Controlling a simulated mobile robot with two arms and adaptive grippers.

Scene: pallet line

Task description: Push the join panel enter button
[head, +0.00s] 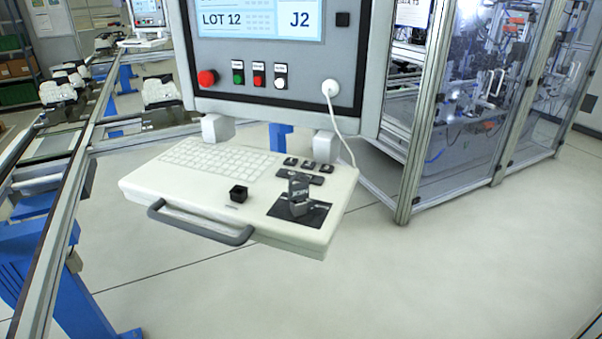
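The join panel is a grey console with a screen (262,18) reading "LOT 12" and "J2". Below the screen sit a red mushroom knob (207,78) and green (238,78), red (259,80) and white (280,82) push buttons. A grey upright piece (299,195) stands on a black plate at the shelf's right. I cannot read which one is the enter button. Neither gripper is in view.
A dark handle (200,225) juts from the shelf's front edge. A white cable (343,125) hangs at the console's right. A rail line with blue legs (85,300) runs on the left. A glazed machine frame (425,130) stands right. The front floor (400,280) is clear.

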